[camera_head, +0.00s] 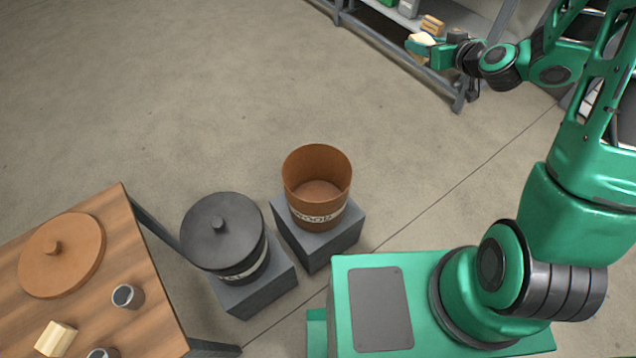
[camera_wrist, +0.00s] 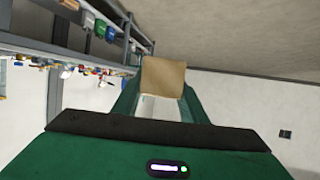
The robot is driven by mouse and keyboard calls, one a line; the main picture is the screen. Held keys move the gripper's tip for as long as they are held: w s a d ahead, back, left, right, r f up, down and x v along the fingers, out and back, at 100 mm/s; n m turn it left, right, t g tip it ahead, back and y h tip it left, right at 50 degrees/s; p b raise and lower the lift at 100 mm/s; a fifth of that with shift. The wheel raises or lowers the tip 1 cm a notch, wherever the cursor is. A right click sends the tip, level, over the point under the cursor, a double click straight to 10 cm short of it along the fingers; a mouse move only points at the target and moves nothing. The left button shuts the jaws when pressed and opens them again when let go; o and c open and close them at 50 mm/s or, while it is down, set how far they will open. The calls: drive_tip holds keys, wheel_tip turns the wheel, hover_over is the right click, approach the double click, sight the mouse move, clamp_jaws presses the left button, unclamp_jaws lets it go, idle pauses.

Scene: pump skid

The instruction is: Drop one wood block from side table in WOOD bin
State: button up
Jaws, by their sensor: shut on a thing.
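My gripper (camera_head: 418,46) is at the upper right of the head view, far from the bins, beside a shelf. It is shut on a pale wood block (camera_head: 424,38). The wrist view also shows the wood block (camera_wrist: 163,77) between the two green fingers (camera_wrist: 160,100). The brown WOOD bin (camera_head: 318,212) stands open on a grey pedestal near the middle, and its visible inside looks empty. Another wood block (camera_head: 55,339) lies on the wooden side table (camera_head: 150,270) at the lower left.
A dark bin (camera_head: 222,232) with its lid on stands on a pedestal left of the WOOD bin. A round brown lid (camera_head: 62,255) and metal cups (camera_head: 128,296) are on the table. A shelf rack (camera_head: 385,45) holds tan pieces (camera_head: 432,25). The floor between is clear.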

drive_tip(key=shift+d+f, duration=0.1)
drive_tip(key=shift+d, duration=0.05)
drive_tip(key=shift+f, duration=0.35)
drive_tip(key=s+a+f+n+g+y, duration=0.2)
drive_tip(key=a+f+n+y, duration=0.1)
drive_tip(key=a+f, duration=0.35)
drive_tip(key=s+a+f+n+g+y, duration=0.1)
drive_tip(key=s+a+f+n+y, duration=0.1)
drive_tip(key=a+f, duration=0.4)
drive_tip(key=s+a+f+n+g+y, duration=0.2)
drive_tip(key=s+a+f+n+g, duration=0.1)
drive_tip(key=s+a+f, duration=0.3)
drive_tip(key=s+a+f+n+g+y, duration=0.2)
drive_tip(key=s+a+f+n+g, duration=0.15)
drive_tip(key=a, duration=0.45)
drive_tip(key=shift+w+f, duration=0.1)
drive_tip(key=shift+f, duration=2.75)
drive_tip(key=o, duration=1.2)
drive_tip(key=shift+c, duration=0.2)
drive_tip(key=shift+d, duration=0.2)
